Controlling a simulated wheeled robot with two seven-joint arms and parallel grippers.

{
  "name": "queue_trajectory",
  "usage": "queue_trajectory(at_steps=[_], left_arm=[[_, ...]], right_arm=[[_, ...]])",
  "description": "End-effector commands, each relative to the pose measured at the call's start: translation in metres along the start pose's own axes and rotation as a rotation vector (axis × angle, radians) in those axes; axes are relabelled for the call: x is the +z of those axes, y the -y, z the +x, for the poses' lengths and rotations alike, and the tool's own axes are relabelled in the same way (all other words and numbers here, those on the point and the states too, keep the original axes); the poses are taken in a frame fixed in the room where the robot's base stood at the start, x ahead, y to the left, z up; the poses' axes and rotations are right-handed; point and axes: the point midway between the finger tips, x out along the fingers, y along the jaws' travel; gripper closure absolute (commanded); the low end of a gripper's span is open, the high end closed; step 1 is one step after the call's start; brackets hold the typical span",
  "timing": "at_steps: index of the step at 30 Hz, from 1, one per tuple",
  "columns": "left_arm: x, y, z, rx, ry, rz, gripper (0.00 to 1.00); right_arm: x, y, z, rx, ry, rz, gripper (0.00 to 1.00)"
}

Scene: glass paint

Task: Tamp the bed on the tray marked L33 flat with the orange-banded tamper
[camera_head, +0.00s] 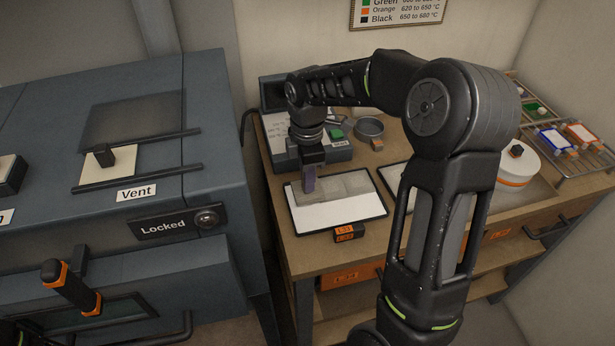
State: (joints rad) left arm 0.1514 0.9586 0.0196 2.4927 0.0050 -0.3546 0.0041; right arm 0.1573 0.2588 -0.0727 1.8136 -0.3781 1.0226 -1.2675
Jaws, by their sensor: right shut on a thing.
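My right gripper (309,164) reaches down over a framed tray (340,218) on the wooden bench. It is shut on a narrow purplish piece (309,182), whose lower end is at the grey bed (345,186) on the tray; I cannot tell whether they touch. The bed covers the tray's back part, with white in front. An orange-lettered tag (349,231) sits at the tray's front edge, too small to read surely. I see no orange band on the held piece and cannot tell if it is the tamper.
A second tray (394,178) lies partly behind my right arm. A white round container (518,164) with an orange band and black knob stands at the right. A metal cup (369,128) and grey device (338,152) are behind. The blue-grey furnace (215,150) borders the bench's left.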

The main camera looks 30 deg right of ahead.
Motion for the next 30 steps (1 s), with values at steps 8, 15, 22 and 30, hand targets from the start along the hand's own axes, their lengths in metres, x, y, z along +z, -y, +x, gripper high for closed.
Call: queue_trajectory(at_steps=[8, 15, 22, 30], left_arm=[[0.000, 0.000, -0.001, 0.000, 0.000, 0.000, 0.64], [0.000, -0.001, -0.001, 0.000, 0.000, 0.000, 0.64], [0.000, -0.001, -0.003, 0.000, 0.000, 0.000, 0.64], [0.000, -0.002, -0.005, 0.000, 0.000, 0.000, 0.64]], right_arm=[[0.000, 0.000, -0.002, 0.001, 0.000, 0.000, 1.00], [0.005, -0.001, -0.002, 0.001, 0.000, 0.002, 1.00], [0.027, 0.000, -0.003, 0.001, 0.000, 0.004, 1.00], [0.055, -0.001, -0.003, 0.002, 0.000, 0.003, 1.00]])
